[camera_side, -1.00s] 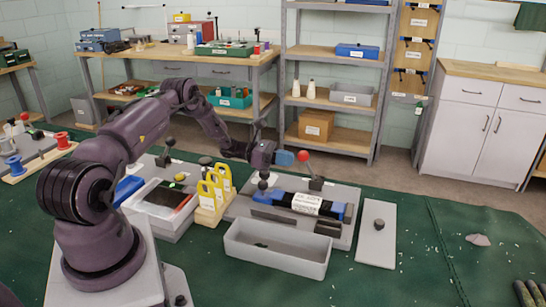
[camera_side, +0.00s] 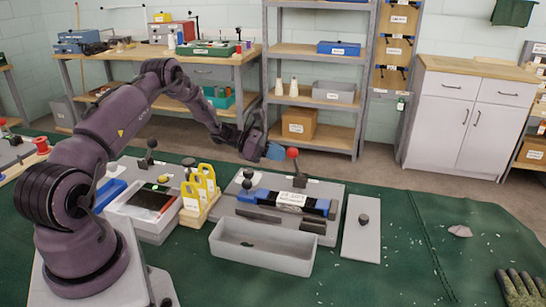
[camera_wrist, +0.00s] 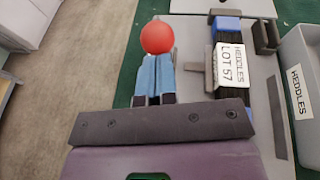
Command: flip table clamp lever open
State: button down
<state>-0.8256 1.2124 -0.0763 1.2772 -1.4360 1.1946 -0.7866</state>
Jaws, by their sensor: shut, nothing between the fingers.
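The clamp lever ends in a red ball knob (camera_side: 293,153) and rises at the back of a grey base plate (camera_side: 335,192). In the wrist view the red knob (camera_wrist: 157,37) sits just beyond my fingertips. My gripper (camera_side: 278,152) has blue fingers, shut and empty, close to the left of the knob in the side view. The shut fingers (camera_wrist: 154,75) point at the knob in the wrist view and hide most of the lever below it. I cannot tell whether they touch it. A black and blue heddle bundle (camera_side: 268,197), labelled "HEDDLES LOT 57" (camera_wrist: 231,63), lies on the plate.
A grey open bin (camera_side: 264,258) stands in front of the plate. A grey panel with a black knob (camera_side: 361,243) lies to its right. Yellow-handled holders (camera_side: 200,188) and a tray (camera_side: 146,210) stand to the left. The green mat is mostly clear at right.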

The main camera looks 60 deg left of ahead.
jog(key=w+d+r+g+y, duration=0.2)
jog(key=shift+w+d+g, duration=0.15)
jog(key=shift+d+g, duration=0.1)
jog(key=shift+g, duration=0.15)
jog(key=w+d+g+y, duration=0.2)
jog(key=shift+r+m+y, duration=0.25)
jog(key=shift+m+y, duration=0.05)
jog(key=shift+w+d, duration=0.85)
jog(key=shift+w, duration=0.05)
notch_tip(320, 180, up, 9)
send_over(290, 149)
jog(key=d, duration=0.2)
jog(key=shift+s+a+f, duration=0.1)
jog(key=shift+s+a, duration=0.1)
